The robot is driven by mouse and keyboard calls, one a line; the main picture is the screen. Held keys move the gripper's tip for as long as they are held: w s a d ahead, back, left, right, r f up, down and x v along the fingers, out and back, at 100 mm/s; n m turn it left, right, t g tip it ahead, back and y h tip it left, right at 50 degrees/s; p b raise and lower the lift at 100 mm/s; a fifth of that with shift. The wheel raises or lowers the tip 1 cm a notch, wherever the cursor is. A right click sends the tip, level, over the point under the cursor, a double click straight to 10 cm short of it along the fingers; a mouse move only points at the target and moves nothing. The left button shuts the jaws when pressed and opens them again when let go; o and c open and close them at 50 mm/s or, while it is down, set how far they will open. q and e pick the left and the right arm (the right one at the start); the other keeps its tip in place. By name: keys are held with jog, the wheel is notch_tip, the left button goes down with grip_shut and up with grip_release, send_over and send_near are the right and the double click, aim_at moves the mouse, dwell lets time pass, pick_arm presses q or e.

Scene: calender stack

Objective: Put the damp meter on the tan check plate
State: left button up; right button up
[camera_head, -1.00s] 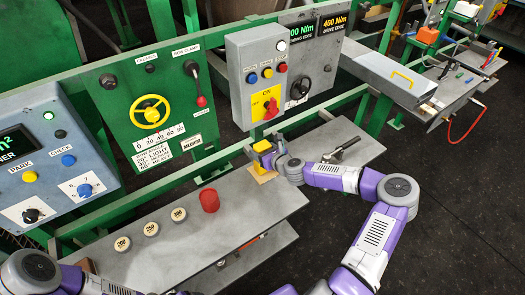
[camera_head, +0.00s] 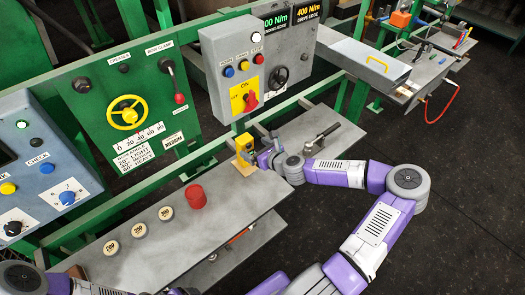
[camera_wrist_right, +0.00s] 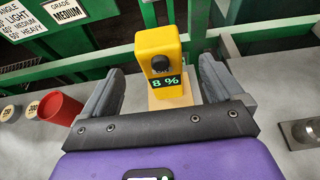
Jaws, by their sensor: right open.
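My right gripper (camera_head: 262,155) is open, just right of the meter in the head view. In the right wrist view its fingers (camera_wrist_right: 160,78) are spread to either side, with gaps between them and the meter. Only links of my left arm show at the lower left.
On the grey shelf (camera_head: 180,240) stand a red cup (camera_head: 196,196) and three round numbered discs (camera_head: 139,230). A toggle clamp (camera_head: 322,134) lies to the right beyond my gripper. Green rails and a grey control box (camera_head: 250,65) rise behind.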

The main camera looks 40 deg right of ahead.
jog(key=shift+p+v, duration=0.3)
jog(key=shift+v, duration=1.95)
